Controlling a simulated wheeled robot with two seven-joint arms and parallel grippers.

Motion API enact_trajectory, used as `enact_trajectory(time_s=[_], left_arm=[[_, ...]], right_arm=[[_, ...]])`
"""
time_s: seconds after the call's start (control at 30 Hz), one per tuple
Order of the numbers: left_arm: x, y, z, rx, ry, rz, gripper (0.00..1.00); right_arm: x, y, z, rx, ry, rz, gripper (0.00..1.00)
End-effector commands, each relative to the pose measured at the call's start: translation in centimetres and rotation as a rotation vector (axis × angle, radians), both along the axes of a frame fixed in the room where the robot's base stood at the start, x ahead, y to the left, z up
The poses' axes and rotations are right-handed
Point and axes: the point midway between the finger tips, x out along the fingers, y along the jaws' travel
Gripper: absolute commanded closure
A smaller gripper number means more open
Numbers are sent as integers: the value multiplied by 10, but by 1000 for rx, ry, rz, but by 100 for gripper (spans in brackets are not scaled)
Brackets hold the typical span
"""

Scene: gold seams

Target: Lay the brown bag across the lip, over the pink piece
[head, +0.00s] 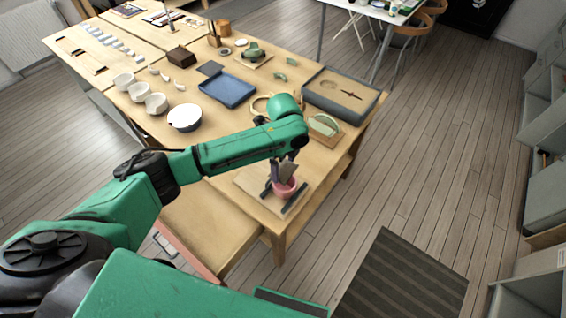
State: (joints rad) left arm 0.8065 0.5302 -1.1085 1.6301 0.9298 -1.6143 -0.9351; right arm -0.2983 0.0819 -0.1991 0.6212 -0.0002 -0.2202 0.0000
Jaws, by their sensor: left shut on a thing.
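My left arm reaches in from the left, and its gripper (283,178) points down at the front right of the long wooden table. It is shut on a small grey-brown thing (289,172), which seems to be the brown bag; the fingers partly hide it. Right below is a small pink vessel (287,190) on a light board (252,183). The held thing is at or just above its lip; I cannot tell whether they touch. I cannot make out a separate pink piece. My right gripper is not in view.
Dark bars (295,198) lie beside the pink vessel. Behind it are a holder with a pale green piece (324,125), a grey tray (343,95) and a blue tray (227,88). White bowls (156,103) stand at the left. An open drawer (208,225) juts out at the front.

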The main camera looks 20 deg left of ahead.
Motion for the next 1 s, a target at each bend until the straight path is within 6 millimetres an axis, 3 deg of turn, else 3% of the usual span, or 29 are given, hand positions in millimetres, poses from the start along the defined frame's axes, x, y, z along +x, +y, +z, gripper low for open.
enact_trajectory(time_s=[0.03, 0.33, 0.57, 1.0], left_arm=[[0, 0, -10, 0, -1, 0, 80], [0, 0, -40, 0, -2, 1, 80], [0, 0, -54, 0, 0, 2, 80], [0, 0, -54, -1, -1, 2, 80]], right_arm=[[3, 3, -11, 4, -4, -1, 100], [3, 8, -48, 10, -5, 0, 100], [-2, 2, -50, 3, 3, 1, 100], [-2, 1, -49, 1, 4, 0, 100]])
